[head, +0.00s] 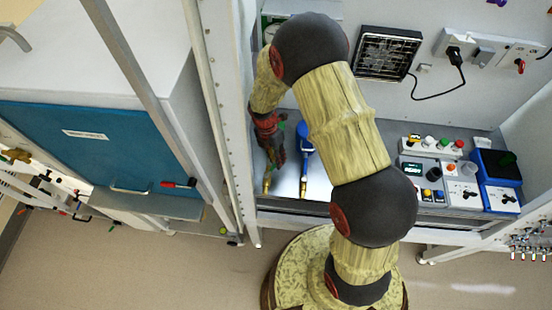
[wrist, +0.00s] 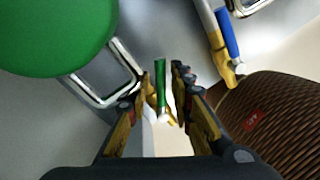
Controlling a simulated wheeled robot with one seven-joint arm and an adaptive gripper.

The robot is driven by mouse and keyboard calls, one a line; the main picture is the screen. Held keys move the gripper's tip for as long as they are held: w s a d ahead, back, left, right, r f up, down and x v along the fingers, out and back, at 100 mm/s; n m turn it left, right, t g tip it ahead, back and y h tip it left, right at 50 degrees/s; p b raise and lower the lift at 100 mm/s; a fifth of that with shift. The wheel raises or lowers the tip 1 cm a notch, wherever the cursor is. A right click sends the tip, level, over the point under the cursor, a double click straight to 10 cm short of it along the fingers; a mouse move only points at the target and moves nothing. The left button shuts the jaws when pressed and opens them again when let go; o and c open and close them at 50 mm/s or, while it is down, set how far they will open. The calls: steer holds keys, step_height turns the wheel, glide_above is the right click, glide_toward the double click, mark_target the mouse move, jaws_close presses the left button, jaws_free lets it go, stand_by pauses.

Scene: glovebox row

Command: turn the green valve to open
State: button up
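The green valve has a slim green lever (wrist: 160,80), which shows in the wrist view between my fingertips. Its pale end points towards the camera, and brass shows beside it. My gripper (wrist: 163,92) is open, with one finger on each side of the lever and a narrow gap visible at least on the right. In the head view my gripper (head: 270,135) hangs at the back panel's left side, above a brass pipe end (head: 267,182). My gripper hides most of the green valve there.
A blue-handled valve (head: 304,142) stands just right of my gripper; its blue lever also shows in the wrist view (wrist: 228,35). A large green round thing (wrist: 55,30) and a metal handle (wrist: 105,80) are close on the left. Control boxes (head: 450,180) stand further right.

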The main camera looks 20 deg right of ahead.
steer(key=shift+o, duration=0.4)
step_height(320, 180, up, 10)
stand_by(0.4)
